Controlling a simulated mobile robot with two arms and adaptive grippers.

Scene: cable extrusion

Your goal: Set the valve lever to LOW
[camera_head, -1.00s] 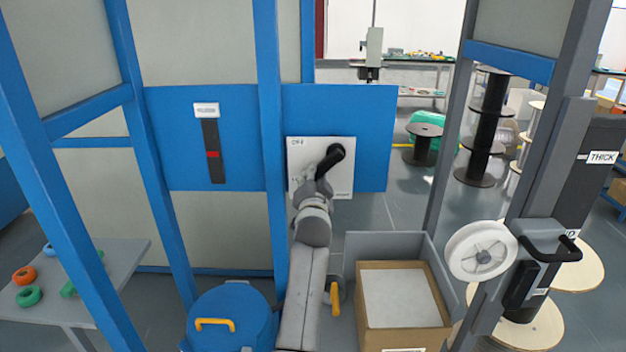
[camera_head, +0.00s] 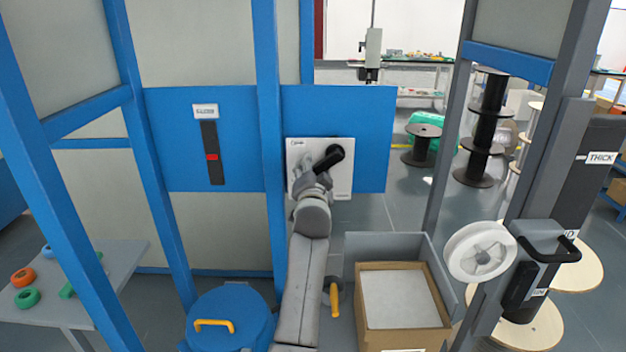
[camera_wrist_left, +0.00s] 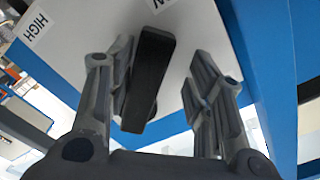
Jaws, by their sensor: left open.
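The valve lever (camera_head: 331,157) is a thick black handle on a white plate (camera_head: 343,185) fixed to the blue panel. In the head view its knob end points up and to the right. My left gripper (camera_head: 311,176) is at the plate, over its left part, and hides some of its markings. In the left wrist view the black lever (camera_wrist_left: 148,78) lies between the two open fingers of my left gripper (camera_wrist_left: 160,95), closer to the left finger; contact cannot be told. A HIGH label (camera_wrist_left: 36,25) shows there, and another label is cut off at the top edge. My right gripper is not in view.
A blue upright post (camera_head: 268,130) stands just left of the plate. Below are a blue drum (camera_head: 230,315) with a yellow handle and a cardboard box (camera_head: 400,340) in a grey bin. A white spool (camera_head: 480,251) hangs at the right.

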